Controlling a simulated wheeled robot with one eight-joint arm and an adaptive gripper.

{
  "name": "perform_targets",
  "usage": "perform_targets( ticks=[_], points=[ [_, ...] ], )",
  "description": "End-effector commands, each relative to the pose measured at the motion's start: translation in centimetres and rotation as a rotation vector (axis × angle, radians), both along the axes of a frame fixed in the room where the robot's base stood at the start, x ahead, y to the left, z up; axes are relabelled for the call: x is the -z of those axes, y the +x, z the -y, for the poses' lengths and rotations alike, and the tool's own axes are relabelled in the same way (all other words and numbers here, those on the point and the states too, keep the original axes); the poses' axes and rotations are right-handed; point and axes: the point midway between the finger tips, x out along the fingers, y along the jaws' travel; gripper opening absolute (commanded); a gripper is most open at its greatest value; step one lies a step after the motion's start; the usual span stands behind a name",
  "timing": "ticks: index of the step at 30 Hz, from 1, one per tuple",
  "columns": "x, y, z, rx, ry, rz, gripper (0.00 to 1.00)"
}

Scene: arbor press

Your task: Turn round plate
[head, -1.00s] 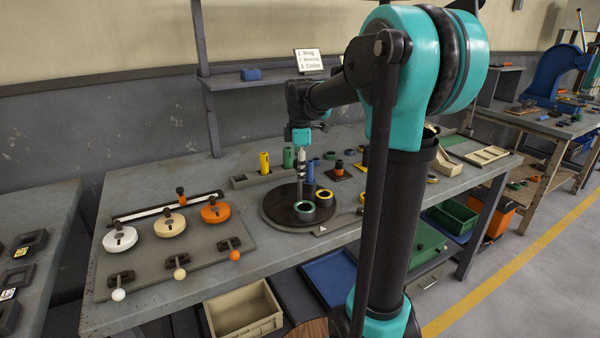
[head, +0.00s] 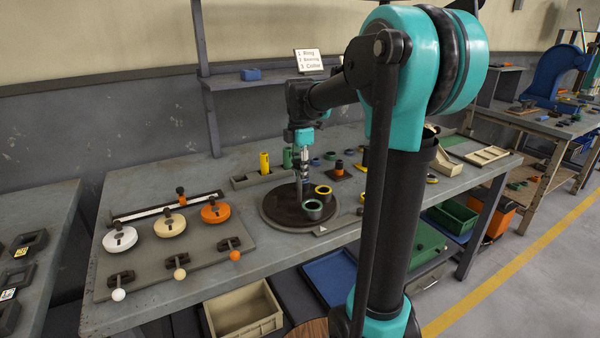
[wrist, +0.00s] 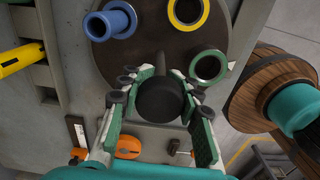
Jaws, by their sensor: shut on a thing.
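The round plate (head: 277,212) is a dark brown disc lying flat on the workbench. It also shows in the wrist view (wrist: 150,52). It bears a grey cup with a green rim (head: 313,208), a yellow-rimmed one (head: 323,190) and a blue flanged piece (wrist: 112,22). My gripper (wrist: 162,105) has its green-padded fingers on either side of a dark upright knob (wrist: 160,98) and is shut on it. The knob's stem reaches toward the plate. In the head view my gripper (head: 303,160) is over the plate, and its fingertips are hard to make out.
A white triangle mark (head: 322,229) lies at the plate's front edge. A board (head: 150,258) with white, cream and orange discs is at the left. A yellow cylinder (head: 265,163) stands behind the plate. A sign (head: 309,60) stands on the shelf.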

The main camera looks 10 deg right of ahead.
Motion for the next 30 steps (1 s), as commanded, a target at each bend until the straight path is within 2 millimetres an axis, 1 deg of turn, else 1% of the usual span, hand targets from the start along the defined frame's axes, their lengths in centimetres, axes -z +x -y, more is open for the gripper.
perform_targets(
  ticks=[12,13,18,26,30],
  points=[
    [-0.02,0.04,0.02,-0.002,-0.001,0.001,0.0],
    [-0.02,0.04,0.02,-0.002,-0.001,0.001,0.34],
    [-0.01,0.02,0.01,-0.002,0.0,0.0,0.55],
    [-0.01,0.01,0.01,-0.002,0.0,0.0,0.56],
    [-0.48,0.01,0.01,-0.002,0.0,0.0,0.56]
  ],
)
